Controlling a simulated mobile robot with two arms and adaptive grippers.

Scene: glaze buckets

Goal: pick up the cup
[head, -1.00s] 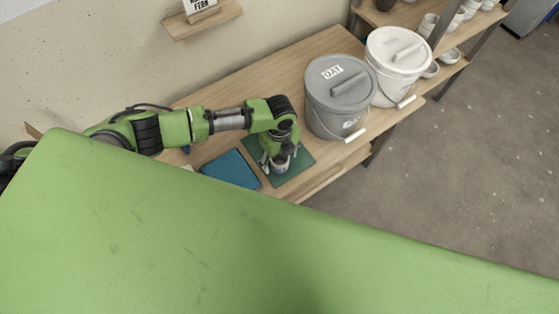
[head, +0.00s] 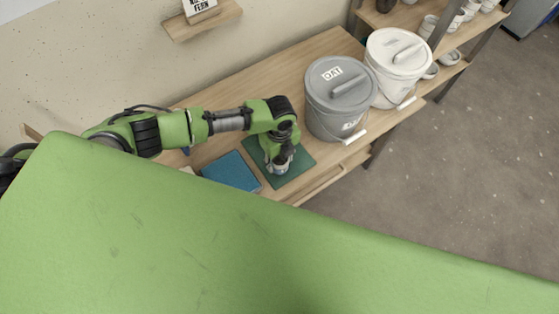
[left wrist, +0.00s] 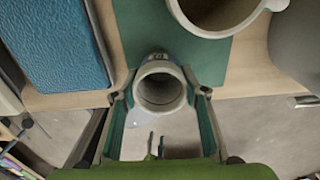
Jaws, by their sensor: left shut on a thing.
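My left gripper (head: 279,163) points down over the green mat (head: 302,160) on the wooden table. It is shut on a small pale cup (head: 281,170) with a bluish patch on its side. In the left wrist view the cup (left wrist: 160,88) stands between the two fingers (left wrist: 161,101), its round opening facing the camera. The arm hides part of the cup in the head view. I cannot tell whether the cup touches the mat. My right gripper is in neither view.
A blue book-like block (head: 231,171) lies left of the mat. A grey lidded bucket (head: 340,97) and a white lidded bucket (head: 398,62) stand to the right. A cream, open round vessel (left wrist: 222,14) is close beyond the cup in the wrist view.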

